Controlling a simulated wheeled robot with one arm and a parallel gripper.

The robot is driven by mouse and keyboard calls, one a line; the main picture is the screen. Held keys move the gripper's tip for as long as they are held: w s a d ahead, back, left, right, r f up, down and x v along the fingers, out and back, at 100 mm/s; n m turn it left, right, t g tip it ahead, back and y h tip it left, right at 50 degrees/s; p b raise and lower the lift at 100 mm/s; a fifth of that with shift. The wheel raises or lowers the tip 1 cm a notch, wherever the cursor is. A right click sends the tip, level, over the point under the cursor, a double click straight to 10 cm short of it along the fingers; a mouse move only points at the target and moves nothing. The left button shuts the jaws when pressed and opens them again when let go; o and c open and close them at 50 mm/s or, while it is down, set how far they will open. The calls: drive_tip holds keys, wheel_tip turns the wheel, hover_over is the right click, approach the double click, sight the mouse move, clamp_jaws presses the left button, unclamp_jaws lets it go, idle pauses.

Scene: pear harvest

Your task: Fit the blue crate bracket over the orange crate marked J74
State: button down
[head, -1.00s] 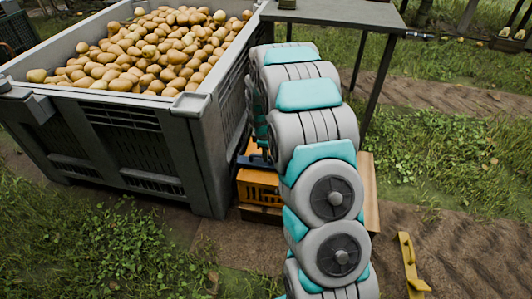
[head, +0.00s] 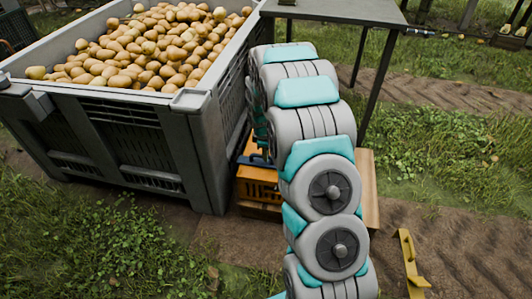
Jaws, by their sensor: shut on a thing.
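An orange crate (head: 258,186) sits low beside the large grey bin, on a wooden base. My arm covers its right part, and no marking on it can be read. A dark blue piece (head: 256,160), probably the bracket, shows at the crate's top edge, left of my arm. Most of it is hidden, so I cannot tell whether it is around the crate or only above it. My arm rises in front and bends down behind itself toward the crate. My gripper is hidden behind the arm links.
A large grey bin (head: 198,150) full of pears (head: 150,50) stands close on the left. A grey table (head: 340,12) stands behind my arm. A wooden board (head: 367,185) is right of the arm. A yellow bracket-like piece (head: 410,262) lies on open dirt at the lower right.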

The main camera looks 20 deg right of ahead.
drive_tip(key=c, duration=0.7)
unclamp_jaws()
drive_tip(key=shift+c, duration=0.2)
wheel_tip(320, 180, up, 8)
drive_tip(key=s, duration=0.1)
drive_tip(key=shift+s+a+f, duration=0.15)
drive_tip(key=shift+s+a, duration=0.05)
drive_tip(key=shift+a, duration=0.25)
